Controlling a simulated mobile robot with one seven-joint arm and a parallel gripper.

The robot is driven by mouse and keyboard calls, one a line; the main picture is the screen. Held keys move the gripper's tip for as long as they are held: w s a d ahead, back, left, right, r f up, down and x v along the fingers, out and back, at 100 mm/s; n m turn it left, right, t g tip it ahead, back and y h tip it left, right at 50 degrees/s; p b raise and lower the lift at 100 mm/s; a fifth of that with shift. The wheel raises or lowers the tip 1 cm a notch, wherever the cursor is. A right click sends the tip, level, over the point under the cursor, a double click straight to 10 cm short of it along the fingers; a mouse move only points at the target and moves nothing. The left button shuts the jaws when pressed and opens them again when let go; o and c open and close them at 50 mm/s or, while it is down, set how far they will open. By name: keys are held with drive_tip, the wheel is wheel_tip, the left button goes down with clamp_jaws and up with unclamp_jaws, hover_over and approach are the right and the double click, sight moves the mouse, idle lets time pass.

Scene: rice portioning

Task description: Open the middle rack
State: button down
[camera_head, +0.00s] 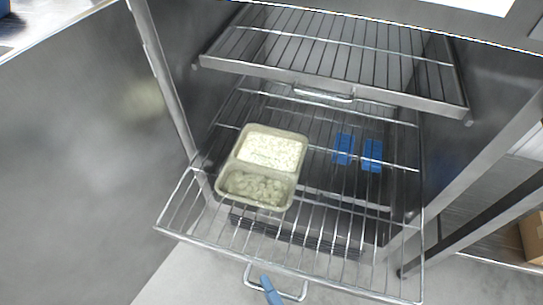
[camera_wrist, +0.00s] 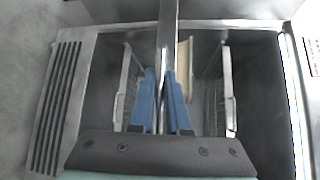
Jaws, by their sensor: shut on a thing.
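The pulled-out wire rack (camera_head: 350,272), below the top rack, extends far out of the steel cabinet toward me. Its looped front handle (camera_head: 290,296) is at the bottom of the head view. A blue fingertip of my gripper (camera_head: 270,290) is at this handle. In the wrist view, my gripper (camera_wrist: 166,75) has its two blue fingers closed around a metal bar (camera_wrist: 168,30), which is the handle. A two-compartment tray (camera_head: 297,178) sits on the rack's left side, with white rice behind and a pale lumpy food in front. Most of my gripper is hidden in the head view.
The top rack (camera_head: 330,82) with its own handle (camera_head: 322,95) is above. Two blue blocks (camera_head: 344,148) show through the wires at the right. The open steel door (camera_head: 75,150) fills the left. A side table frame (camera_head: 480,220) stands right.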

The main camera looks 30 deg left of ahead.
drive_tip(key=c, duration=0.9)
unclamp_jaws()
drive_tip(key=shift+d, duration=0.1)
drive_tip(key=p+v, duration=0.1)
drive_tip(key=v, duration=1.2)
drive_tip(key=shift+s, duration=0.1)
